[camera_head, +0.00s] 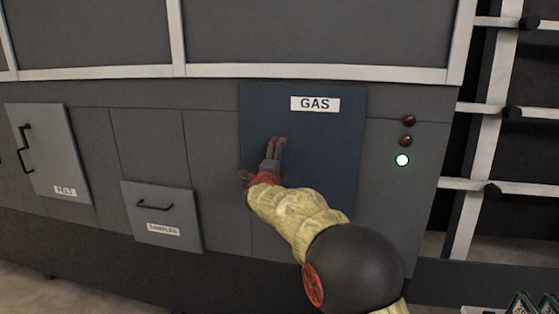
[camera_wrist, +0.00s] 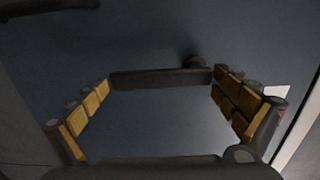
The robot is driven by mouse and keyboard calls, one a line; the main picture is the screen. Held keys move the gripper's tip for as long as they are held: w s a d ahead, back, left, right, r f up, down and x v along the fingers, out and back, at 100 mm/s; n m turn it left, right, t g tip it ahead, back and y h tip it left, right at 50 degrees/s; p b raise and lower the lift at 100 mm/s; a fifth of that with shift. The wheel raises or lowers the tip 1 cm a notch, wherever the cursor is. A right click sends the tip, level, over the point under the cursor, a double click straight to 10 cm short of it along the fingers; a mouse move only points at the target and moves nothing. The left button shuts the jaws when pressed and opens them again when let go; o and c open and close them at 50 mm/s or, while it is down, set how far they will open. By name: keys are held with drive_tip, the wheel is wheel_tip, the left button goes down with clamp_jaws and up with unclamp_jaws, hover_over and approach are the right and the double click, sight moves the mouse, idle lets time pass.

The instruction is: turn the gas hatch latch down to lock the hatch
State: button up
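The gas hatch (camera_head: 345,140) is a flat dark blue panel with a white GAS label (camera_head: 315,104), and it looks closed. My gripper (camera_head: 278,140) is in front of the middle of the hatch and hides what is behind it. In the wrist view my gripper (camera_wrist: 162,84) is open, its yellow-padded fingers wide apart. A dark bar (camera_wrist: 150,78), apparently the latch, runs across the picture between the fingertips, with a round knob near its right end. I cannot tell whether the fingers touch it. The latch is not distinguishable in the head view.
A samples drawer (camera_head: 161,215) and a panel with a handle (camera_head: 50,150) are on the left. A dark handle-like part (camera_wrist: 45,8) shows at the wrist view's upper left. A rack stands far right.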

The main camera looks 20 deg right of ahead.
idle(0.3)
drive_tip(key=v, duration=1.2)
